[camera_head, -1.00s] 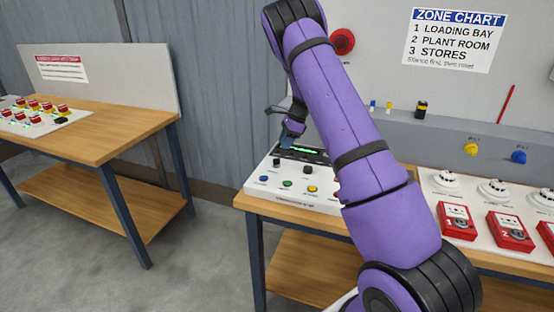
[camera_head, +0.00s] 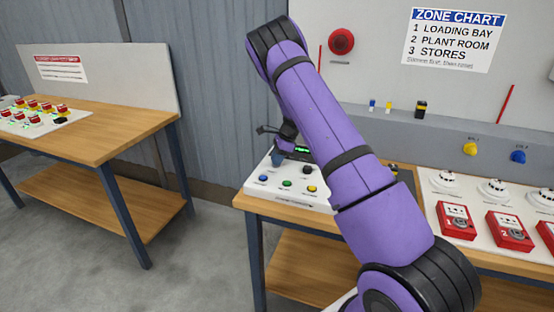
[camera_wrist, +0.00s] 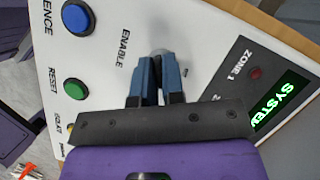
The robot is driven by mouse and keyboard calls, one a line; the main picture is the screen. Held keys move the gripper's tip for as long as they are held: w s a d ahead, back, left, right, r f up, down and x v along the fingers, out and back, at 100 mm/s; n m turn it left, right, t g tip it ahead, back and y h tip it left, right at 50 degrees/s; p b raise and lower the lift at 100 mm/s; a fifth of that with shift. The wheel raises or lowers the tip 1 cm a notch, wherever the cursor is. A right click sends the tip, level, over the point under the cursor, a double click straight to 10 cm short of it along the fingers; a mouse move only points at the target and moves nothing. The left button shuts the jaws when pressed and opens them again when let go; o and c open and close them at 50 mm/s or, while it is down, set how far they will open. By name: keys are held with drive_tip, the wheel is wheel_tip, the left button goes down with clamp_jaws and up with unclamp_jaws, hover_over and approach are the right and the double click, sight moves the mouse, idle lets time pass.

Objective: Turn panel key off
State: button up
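The white control panel (camera_head: 292,192) stands on the wooden bench, with blue, green and yellow buttons along its front. My gripper (camera_head: 277,160) is low over the panel's left part, behind the blue button. In the wrist view its two blue fingers (camera_wrist: 159,68) are close together with a narrow gap. They point at a grey round piece (camera_wrist: 160,52) beside the ENABLE label, which looks like the key switch. The fingers mostly hide it; its turn angle and whether they grip it cannot be told. A lit green display (camera_wrist: 281,101) reads SYSTEM, partly cut off.
The blue button (camera_wrist: 77,17) and green button (camera_wrist: 75,89) are beside the fingers. Red call points (camera_head: 457,221) and white detectors (camera_head: 447,181) stand right of my arm. A red round device (camera_head: 341,41) is on the back wall. Another bench (camera_head: 105,136) is at left.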

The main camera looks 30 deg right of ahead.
clamp_jaws()
drive_tip(key=shift+n, duration=0.9)
drive_tip(key=n+g, duration=0.2)
drive_tip(key=n, duration=0.2)
drive_tip(key=shift+w, duration=0.15)
drive_tip(key=n+g, duration=0.2)
drive_tip(key=n, duration=0.4)
drive_tip(key=shift+h, duration=0.3)
drive_tip(key=o, duration=0.5)
unclamp_jaws()
drive_tip(key=shift+r, duration=0.1)
